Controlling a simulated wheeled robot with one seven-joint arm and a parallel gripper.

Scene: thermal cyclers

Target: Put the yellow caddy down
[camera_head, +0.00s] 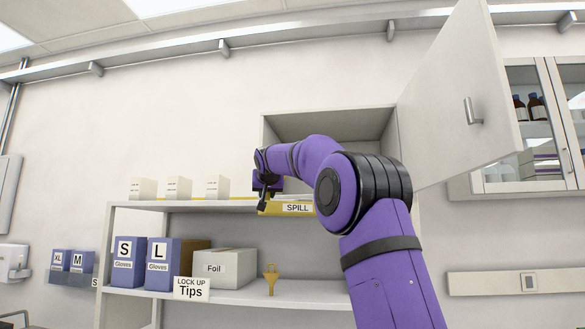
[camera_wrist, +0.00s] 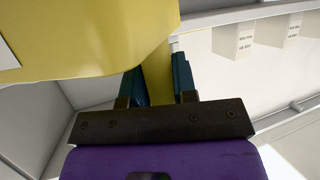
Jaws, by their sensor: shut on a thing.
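The yellow caddy (camera_head: 272,208) with a "SPILL" label shows in the head view at the upper shelf's height, in front of the open cabinet, partly hidden by my arm. In the wrist view the caddy (camera_wrist: 85,40) fills the upper left, and its yellow handle runs down between my fingers. My gripper (camera_wrist: 158,82) is shut on that handle. In the head view my gripper (camera_head: 264,196) is at the caddy's left end, its fingertips hard to make out. I cannot tell whether the caddy touches the shelf.
The wall cabinet (camera_head: 330,123) stands open, its door (camera_head: 455,100) swung right. White boxes (camera_head: 178,188) stand on the upper shelf (camera_head: 160,204), left of the caddy. Glove boxes (camera_head: 130,262), a Foil box (camera_head: 224,268) and a small yellow funnel-like thing (camera_head: 271,277) are on the lower shelf.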

